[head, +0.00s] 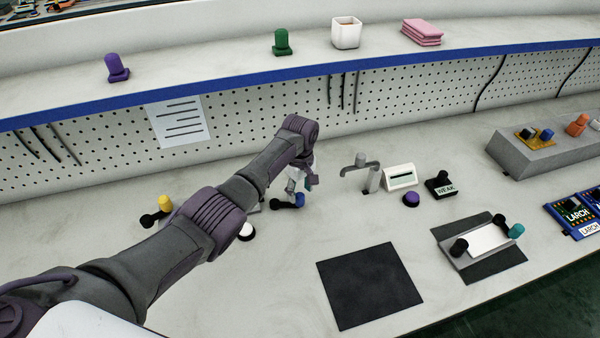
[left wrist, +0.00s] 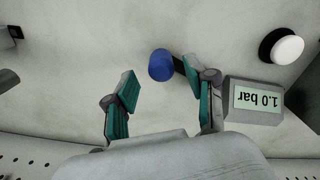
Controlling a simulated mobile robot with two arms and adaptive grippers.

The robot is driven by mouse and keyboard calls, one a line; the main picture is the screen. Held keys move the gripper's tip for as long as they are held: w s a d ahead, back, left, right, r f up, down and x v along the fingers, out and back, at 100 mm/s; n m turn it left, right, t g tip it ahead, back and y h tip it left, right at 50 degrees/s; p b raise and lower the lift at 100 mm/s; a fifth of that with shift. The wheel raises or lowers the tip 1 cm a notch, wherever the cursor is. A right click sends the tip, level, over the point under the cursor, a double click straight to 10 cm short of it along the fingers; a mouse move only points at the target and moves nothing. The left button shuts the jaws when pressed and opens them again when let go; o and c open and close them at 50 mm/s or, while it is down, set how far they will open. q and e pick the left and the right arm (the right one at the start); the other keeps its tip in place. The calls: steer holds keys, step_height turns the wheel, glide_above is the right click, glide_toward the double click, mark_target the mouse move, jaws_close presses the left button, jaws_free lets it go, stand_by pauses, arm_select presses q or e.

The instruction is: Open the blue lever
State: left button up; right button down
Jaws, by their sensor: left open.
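The blue lever (head: 299,200) has a blue knob on a dark arm and sits low on the bench, just in front of my left gripper. In the left wrist view, its round blue knob (left wrist: 161,65) shows between and just beyond the two teal fingertips, with its black arm partly hidden behind the right finger. My left gripper (left wrist: 160,82) is open, with a gap between the fingers and nothing held. In the head view my left gripper (head: 309,181) is mostly hidden by my own wrist. My right gripper is not in view.
A grey box reading 1.0 bar (left wrist: 255,100) stands beside the right finger, near a white button (left wrist: 288,48). A yellow-knobbed lever (head: 164,203) is to the left. A black mat (head: 369,286) lies in front.

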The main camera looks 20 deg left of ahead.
arm_select(q)
step_height(320, 180, up, 9)
stand_by(0.3)
stand_by(0.5)
